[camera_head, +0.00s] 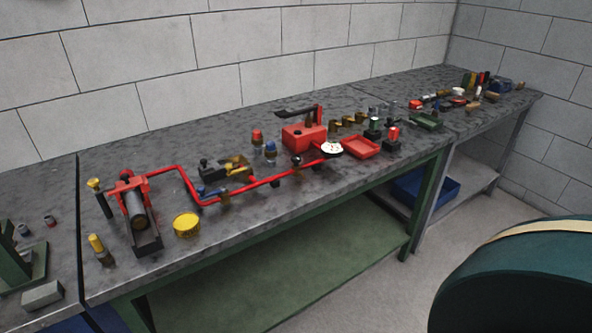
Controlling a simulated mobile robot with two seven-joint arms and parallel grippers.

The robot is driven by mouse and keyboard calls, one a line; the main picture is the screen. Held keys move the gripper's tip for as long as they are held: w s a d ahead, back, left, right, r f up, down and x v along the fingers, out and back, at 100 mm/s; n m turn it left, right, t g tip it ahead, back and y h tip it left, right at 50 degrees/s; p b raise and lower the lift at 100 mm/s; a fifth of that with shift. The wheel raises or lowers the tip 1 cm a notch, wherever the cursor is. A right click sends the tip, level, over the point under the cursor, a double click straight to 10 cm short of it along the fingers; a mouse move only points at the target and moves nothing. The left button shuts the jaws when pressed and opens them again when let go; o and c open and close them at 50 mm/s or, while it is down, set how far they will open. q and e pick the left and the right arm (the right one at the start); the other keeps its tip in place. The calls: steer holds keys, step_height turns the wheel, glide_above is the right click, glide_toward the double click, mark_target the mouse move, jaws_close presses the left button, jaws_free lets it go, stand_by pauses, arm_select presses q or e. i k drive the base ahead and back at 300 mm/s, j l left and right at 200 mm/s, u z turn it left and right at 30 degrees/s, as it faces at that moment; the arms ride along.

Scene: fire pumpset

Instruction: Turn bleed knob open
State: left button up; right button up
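The fire pumpset stands on a long grey stone-like workbench (330,203). A red pump body (304,137) with a dark lever on top is near the middle. A white round gauge (331,148) faces up beside it. A red pipe (240,191) runs left from the pump towards a dark cylinder (136,213) in a red clamp-like frame. Small dark round knobs show on the pipe near the gauge (295,161) and at the left end. I cannot tell which small part is the bleed knob, or whether it is open. Neither gripper is in view.
A yellow round tin (187,224) sits near the bench's front edge. A red tray (361,147) and a green tray (426,121) lie right of the pump, with several small parts around. A large dark green rounded object (530,280) fills the lower right. A blue bin (425,187) is below.

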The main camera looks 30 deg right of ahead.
mark_target(296, 159)
steer(key=z, duration=1.05)
